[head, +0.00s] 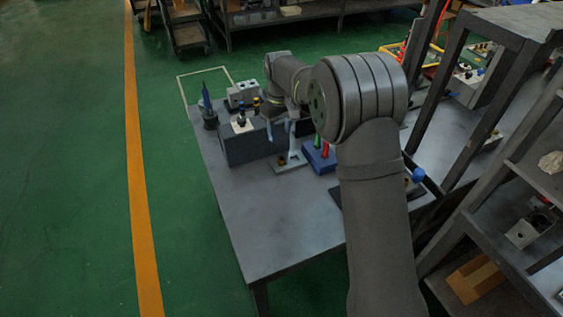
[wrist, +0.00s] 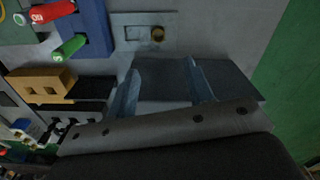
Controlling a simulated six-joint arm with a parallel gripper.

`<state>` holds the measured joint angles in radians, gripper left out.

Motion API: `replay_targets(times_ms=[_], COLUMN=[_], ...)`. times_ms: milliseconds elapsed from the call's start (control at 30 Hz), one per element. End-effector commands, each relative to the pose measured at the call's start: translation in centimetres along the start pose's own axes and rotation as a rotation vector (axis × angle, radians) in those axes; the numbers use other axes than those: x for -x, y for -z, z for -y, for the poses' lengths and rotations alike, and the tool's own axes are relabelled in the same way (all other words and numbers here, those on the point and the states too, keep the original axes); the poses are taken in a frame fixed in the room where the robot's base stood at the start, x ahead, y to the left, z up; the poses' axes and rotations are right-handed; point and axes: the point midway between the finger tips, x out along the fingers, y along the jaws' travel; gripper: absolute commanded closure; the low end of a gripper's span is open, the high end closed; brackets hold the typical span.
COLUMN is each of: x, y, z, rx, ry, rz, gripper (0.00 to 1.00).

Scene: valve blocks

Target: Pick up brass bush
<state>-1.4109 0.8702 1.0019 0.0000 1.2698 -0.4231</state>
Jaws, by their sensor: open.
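The brass bush (wrist: 157,35) is a small round ring at one end of a light grey plate (wrist: 132,19) with a rectangular opening, in the wrist view. In the head view the bush (head: 282,161) is a small brass spot on the plate (head: 292,164), beside the dark grey box. My gripper (wrist: 162,66) is open and empty in the wrist view, its two fingers apart, with the bush just beyond the fingertips. In the head view my gripper (head: 281,136) hangs near the plate, partly hidden by my arm.
A blue block (head: 320,158) with red and green handles stands right beside the plate. The dark grey box (head: 250,145) stands to its left, with small parts on top. A dark pot with a blue tool (head: 208,115) is at the far left. The table's front left is clear.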

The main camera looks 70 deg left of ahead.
Motion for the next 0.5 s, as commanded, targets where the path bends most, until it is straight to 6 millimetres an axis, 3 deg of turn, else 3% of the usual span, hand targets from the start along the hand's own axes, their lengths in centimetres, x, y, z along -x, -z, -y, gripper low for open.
replay_targets(times_ms=[200,500], x=[-4.5,-6.5], y=[-0.1,-0.1], z=[0.0,-0.1], rx=[-0.001,-0.002], ry=[0.001,0.000], rz=[0.002,0.001], gripper=[0.53,0.53])
